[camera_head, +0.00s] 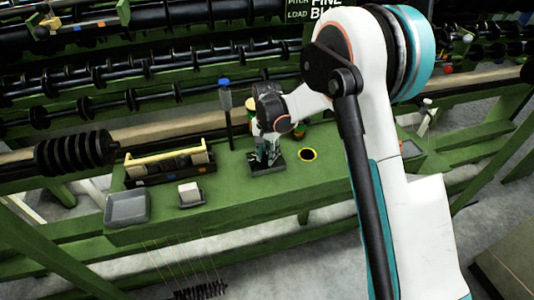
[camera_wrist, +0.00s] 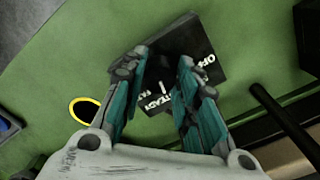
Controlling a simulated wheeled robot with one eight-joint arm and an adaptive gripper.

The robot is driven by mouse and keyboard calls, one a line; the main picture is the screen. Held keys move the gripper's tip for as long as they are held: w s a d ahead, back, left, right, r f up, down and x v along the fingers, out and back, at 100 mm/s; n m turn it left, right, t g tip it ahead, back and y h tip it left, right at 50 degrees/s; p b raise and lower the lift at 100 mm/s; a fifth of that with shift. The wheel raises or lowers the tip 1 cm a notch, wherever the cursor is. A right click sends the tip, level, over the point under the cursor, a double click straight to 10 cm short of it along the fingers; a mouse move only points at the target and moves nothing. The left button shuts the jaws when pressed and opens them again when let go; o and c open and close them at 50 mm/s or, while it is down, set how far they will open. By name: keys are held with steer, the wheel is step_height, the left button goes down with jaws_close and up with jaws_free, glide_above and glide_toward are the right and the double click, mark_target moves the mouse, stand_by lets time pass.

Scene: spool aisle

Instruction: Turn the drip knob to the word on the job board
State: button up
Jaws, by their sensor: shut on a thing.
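The drip knob (camera_wrist: 160,72) is dark and sits on a black dial plate (camera_wrist: 205,42), between my fingers in the wrist view. White lettering on the plate reads "OF…" on the right and "…EADY" below, with part of another word by the left finger. My gripper (camera_wrist: 157,68) is shut on the knob. In the head view my gripper (camera_head: 267,155) is down over the plate (camera_head: 282,168). The job board (camera_head: 298,9) reads "PITCH FINE" and "LOAD B…", cut off by the frame and my arm.
A blue-topped post (camera_head: 226,110) stands close on the left.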

mark_target(267, 154)
steer(key=o, duration=1.1)
steer(key=shift+c, duration=0.2)
steer(key=shift+r, duration=0.1)
step_height(267, 154, up, 12)
